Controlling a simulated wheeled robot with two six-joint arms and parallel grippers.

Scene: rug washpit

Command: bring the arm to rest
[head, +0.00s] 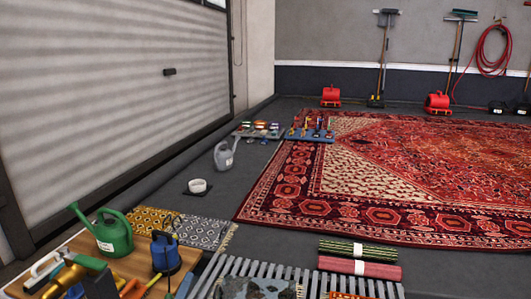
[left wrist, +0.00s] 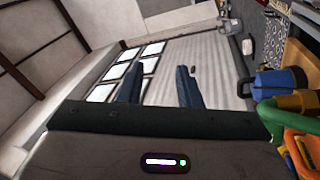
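My left gripper (left wrist: 159,78) shows in the left wrist view with its two dark blue fingers well apart. Between them I see only the distant grey shutter door (left wrist: 215,65), so it is open and empty. In the head view the bottom left corner is crowded, and I cannot clearly pick the gripper out from the tools there. A blue can (left wrist: 280,82) lies to the right of the fingers in the wrist view, apart from them. My right gripper is in neither view.
A wooden table (head: 143,246) at the lower left bears a green watering can (head: 113,237), the blue can (head: 164,254) and several tools. A slatted rack (head: 245,268) is beside it. A large red rug (head: 300,195) covers the floor beyond. A grey watering can (head: 224,155) stands near the shutter.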

